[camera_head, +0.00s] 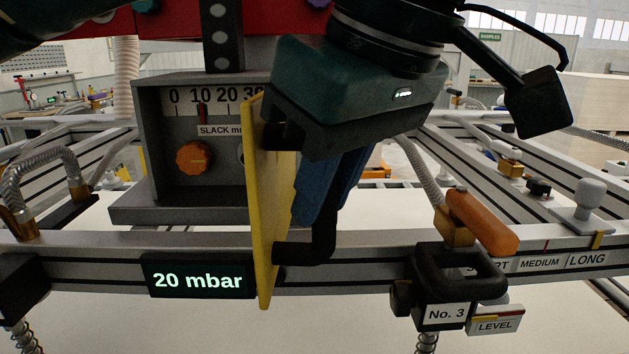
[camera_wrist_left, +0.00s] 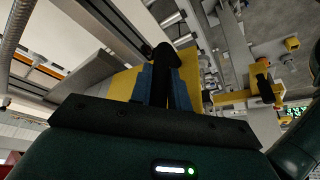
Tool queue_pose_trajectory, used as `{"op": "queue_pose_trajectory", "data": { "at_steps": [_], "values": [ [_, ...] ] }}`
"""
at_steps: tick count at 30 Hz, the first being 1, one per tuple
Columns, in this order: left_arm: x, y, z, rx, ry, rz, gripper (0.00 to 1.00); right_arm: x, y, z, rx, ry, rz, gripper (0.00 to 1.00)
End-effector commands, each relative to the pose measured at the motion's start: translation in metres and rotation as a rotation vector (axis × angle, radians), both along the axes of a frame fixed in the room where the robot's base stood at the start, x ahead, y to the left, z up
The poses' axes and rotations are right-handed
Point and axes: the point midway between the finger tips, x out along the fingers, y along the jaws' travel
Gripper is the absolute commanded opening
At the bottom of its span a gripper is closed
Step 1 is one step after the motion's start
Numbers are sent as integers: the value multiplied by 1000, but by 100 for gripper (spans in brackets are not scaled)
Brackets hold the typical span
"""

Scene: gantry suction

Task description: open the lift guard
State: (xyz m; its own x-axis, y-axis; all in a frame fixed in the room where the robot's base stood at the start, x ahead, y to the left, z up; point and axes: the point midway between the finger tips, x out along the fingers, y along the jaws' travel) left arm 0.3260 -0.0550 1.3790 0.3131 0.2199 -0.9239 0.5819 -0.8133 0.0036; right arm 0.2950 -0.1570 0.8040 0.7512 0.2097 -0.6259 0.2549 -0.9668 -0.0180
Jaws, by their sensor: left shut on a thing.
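The lift guard looks to be a yellow plate (camera_head: 262,200) with a black bar handle (camera_head: 322,235) on its right face. In the head view it stands upright and nearly edge-on, jutting out in front of the grey scale box. My left gripper (camera_head: 312,215) comes down from above, its blue fingers shut on the handle. In the left wrist view the blue fingers (camera_wrist_left: 163,90) close on both sides of the black handle (camera_wrist_left: 161,60), with the yellow plate (camera_wrist_left: 122,85) behind. The guard's hinge is hidden. My right gripper is not in view.
A grey box (camera_head: 150,140) with a slack scale and an orange knob (camera_head: 194,157) stands behind the guard. A rail in front carries a 20 mbar display (camera_head: 199,279), a No. 3 block (camera_head: 446,314) and an orange lever (camera_head: 482,222). A spring hose (camera_head: 40,165) is at left.

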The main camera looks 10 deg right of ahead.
Motion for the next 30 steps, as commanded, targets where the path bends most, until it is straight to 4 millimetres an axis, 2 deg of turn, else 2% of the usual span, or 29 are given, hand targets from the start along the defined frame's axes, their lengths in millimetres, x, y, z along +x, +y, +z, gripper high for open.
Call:
{"op": "queue_pose_trajectory", "data": {
  "at_steps": [8, 9, 17, 25, 30],
  "values": [
    [2, 2, 2, 3, -4, 8, 0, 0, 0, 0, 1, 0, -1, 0],
    [2, 2, 2, 3, -4, 8, 19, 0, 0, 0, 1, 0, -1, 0],
    [1, 1, 1, 2, -2, 4, 40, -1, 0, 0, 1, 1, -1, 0],
    [0, 0, 2, 2, -2, 2, 40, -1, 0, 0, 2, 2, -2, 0],
    [-5, -4, 20, 1, -8, 5, 40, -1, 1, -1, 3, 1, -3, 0]
  ]
}}
